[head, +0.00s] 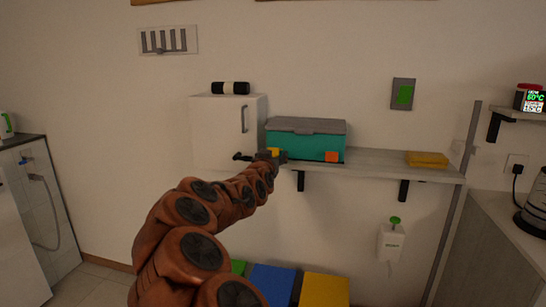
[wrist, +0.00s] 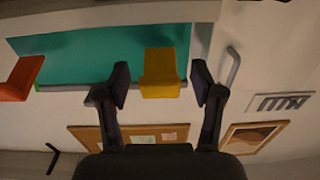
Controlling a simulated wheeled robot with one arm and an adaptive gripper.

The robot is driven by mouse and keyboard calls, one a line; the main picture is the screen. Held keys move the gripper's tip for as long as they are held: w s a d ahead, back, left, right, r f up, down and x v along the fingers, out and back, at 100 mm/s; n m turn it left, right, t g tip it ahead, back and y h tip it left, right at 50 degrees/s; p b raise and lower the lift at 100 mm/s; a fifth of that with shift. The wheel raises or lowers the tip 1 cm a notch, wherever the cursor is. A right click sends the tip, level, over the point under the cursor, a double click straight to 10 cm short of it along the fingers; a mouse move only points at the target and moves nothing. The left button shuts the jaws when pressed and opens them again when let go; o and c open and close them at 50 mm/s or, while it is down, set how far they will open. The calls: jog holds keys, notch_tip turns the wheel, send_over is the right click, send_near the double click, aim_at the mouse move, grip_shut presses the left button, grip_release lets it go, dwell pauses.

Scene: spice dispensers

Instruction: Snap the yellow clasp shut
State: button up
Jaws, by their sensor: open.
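The teal box (head: 306,143) with a grey lid (head: 306,126) sits on the wall shelf. Its yellow clasp (head: 274,152) is at the left of the front, partly hidden by my gripper (head: 262,157). In the wrist view, which looks upside down, the yellow clasp (wrist: 160,74) juts from the box front (wrist: 105,52) between my two dark fingers. My gripper (wrist: 160,82) is open, with a gap on each side of the clasp. An orange clasp (head: 332,156) is at the right of the front; it also shows in the wrist view (wrist: 20,78).
A white cabinet (head: 215,130) with a black-and-white cylinder (head: 230,88) on top stands left of the box. The grey shelf (head: 380,167) is clear up to a yellow stack (head: 427,159). Blue (head: 271,284) and yellow (head: 325,290) blocks are below.

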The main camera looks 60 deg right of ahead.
jog(key=shift+c, duration=0.2)
grip_shut()
dwell(0.4)
